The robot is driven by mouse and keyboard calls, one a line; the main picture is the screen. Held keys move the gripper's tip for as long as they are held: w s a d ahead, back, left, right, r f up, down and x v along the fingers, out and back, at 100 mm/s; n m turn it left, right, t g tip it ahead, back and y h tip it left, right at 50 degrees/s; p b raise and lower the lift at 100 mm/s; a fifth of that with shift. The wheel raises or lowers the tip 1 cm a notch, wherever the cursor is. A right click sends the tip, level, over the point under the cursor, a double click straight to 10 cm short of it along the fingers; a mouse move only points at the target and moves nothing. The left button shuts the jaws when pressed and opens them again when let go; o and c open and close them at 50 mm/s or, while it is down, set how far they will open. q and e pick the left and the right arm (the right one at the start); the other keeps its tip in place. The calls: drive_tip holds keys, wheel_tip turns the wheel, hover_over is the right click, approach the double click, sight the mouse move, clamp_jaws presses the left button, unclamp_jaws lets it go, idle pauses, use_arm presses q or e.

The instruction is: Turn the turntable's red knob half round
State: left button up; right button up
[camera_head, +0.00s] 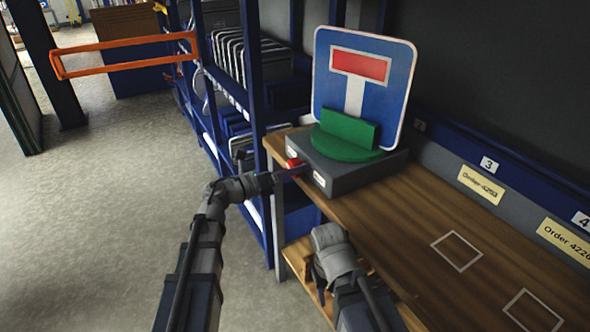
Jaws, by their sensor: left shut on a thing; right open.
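The turntable (350,179) is a dark grey box at the far left end of the wooden bench, with a green round plate and upright green holder (349,129) on top. A blue road sign (338,92) with a white T and red bar stands upright in the holder. The red knob (293,163) is on the turntable's left front side. My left gripper (289,171) is at the knob and shut on it; its fingertips are small and partly unclear. My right gripper (321,283) is open and empty, low in front of the bench edge, apart from the turntable.
The wooden bench (405,225) has white marked squares (456,251) and is otherwise clear to the right. Order labels (481,185) line the ledge behind. A blue rack (255,75) with sign blanks stands left of the bench. An orange barrier (125,66) crosses the back left; the floor is open there.

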use_arm(q)
drive_tip(key=o, duration=1.3)
drive_tip(key=shift+v, duration=3.9)
